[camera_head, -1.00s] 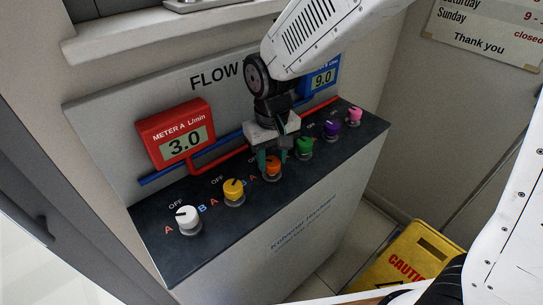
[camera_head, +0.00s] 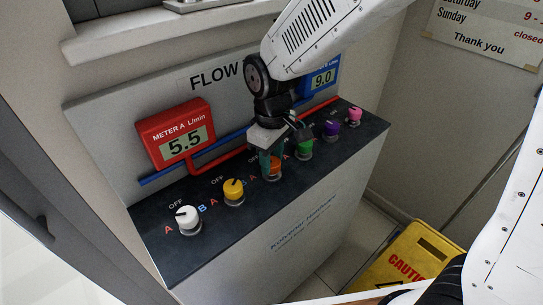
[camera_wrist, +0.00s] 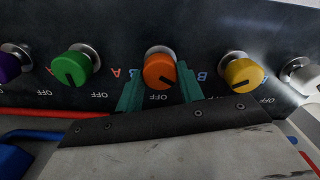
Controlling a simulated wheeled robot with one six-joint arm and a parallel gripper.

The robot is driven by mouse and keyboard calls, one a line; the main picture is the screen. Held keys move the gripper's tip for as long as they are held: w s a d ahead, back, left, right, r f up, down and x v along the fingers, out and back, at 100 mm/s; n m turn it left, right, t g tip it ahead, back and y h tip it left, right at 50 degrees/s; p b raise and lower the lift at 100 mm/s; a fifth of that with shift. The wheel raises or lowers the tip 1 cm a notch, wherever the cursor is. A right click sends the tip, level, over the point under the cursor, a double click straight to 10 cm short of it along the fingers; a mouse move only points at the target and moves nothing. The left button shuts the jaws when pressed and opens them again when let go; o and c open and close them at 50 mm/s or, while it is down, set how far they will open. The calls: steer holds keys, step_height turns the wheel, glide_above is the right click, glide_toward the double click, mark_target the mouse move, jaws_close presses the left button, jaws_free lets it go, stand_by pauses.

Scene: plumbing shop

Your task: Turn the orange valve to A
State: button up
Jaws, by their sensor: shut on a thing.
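The orange valve (camera_head: 274,174) is a round knob in the middle of the row on the dark sloping panel. My gripper (camera_head: 270,160) reaches down over it and partly hides it in the head view. In the wrist view, the orange valve (camera_wrist: 159,70) sits between the two green fingers of my gripper (camera_wrist: 160,88), which are shut on its sides. A dark pointer line shows on the knob's lower face, toward the OFF lettering; its exact angle is hard to tell. The red meter A (camera_head: 181,141) reads 5.5. The blue meter B (camera_head: 322,79) reads 9.0.
A yellow valve (camera_head: 233,189) and a white valve (camera_head: 187,215) stand to the left. Green (camera_head: 304,147), purple (camera_head: 331,129) and pink (camera_head: 354,115) valves stand to the right. A yellow caution sign (camera_head: 412,257) is on the floor at right.

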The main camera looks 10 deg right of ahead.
mark_target(272, 162)
steer(key=o, duration=1)
steer(key=shift+r, duration=0.1)
step_height(272, 162, up, 8)
steer(key=shift+f, duration=0.15)
steer(key=s+d+r+m, duration=0.2)
steer(key=s+d+m, duration=0.1)
steer(key=s+d, duration=0.3)
steer(key=s+d+r+m+t, duration=0.1)
steer(key=s+d+r+m, duration=0.1)
steer(key=s+d, duration=0.5)
steer(key=s+d+r+m, duration=0.2)
steer(key=s+d+m, duration=0.3)
steer(key=s+d, duration=0.1)
steer(key=shift+s+d, duration=0.35)
steer(key=shift+d, duration=0.55)
